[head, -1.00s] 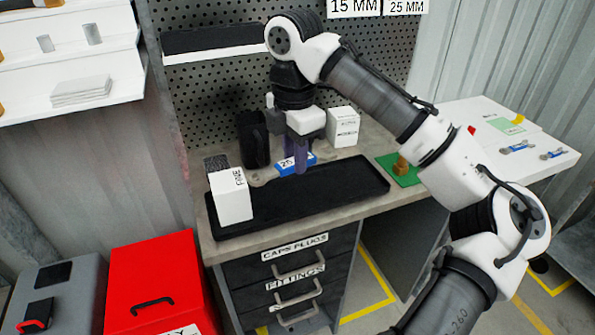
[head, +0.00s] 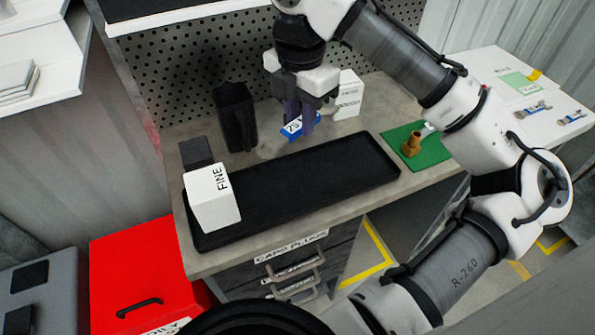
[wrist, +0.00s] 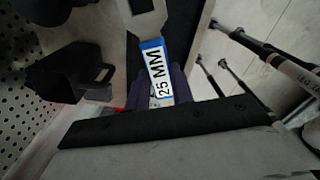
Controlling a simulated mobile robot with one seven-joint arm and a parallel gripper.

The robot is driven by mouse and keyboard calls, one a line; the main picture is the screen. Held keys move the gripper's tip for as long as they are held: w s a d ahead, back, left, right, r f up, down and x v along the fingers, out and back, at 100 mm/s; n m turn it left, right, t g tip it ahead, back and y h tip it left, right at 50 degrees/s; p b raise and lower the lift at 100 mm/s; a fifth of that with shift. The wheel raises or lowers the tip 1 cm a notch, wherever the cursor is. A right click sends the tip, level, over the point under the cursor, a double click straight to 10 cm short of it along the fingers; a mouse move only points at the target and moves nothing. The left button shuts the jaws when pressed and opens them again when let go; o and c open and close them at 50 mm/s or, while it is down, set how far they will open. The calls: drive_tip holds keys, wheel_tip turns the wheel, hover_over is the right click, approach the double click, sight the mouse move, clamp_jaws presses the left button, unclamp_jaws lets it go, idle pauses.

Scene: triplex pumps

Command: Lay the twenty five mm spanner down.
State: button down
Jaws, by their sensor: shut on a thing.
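The spanner with the blue and white 25 MM label (head: 291,128) is between the jaws of my gripper (head: 301,118), over the back of the workbench. My gripper is shut on it. In the wrist view the 25 MM spanner (wrist: 158,75) shows its label and part of its grey metal; the rest is hidden or out of frame. In the head view it appears just behind the long black tray (head: 330,168); I cannot tell whether it touches the bench.
A white box marked FINE (head: 211,197) stands at the tray's left end. Behind are a black holder (head: 236,117) and a white box (head: 349,97). A green mat (head: 431,151) with a brass fitting (head: 411,146) lies right. The tray's middle and right are clear.

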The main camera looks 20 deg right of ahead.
sight(300, 122)
wheel_tip(300, 122, down, 15)
drive_tip(key=shift+f, duration=0.2)
idle(0.3)
drive_tip(key=shift+f, duration=0.2)
drive_tip(key=c, duration=1.2)
unclamp_jaws()
drive_tip(key=shift+r, duration=0.15)
wheel_tip(300, 122, up, 12)
drive_tip(key=shift+r, duration=0.1)
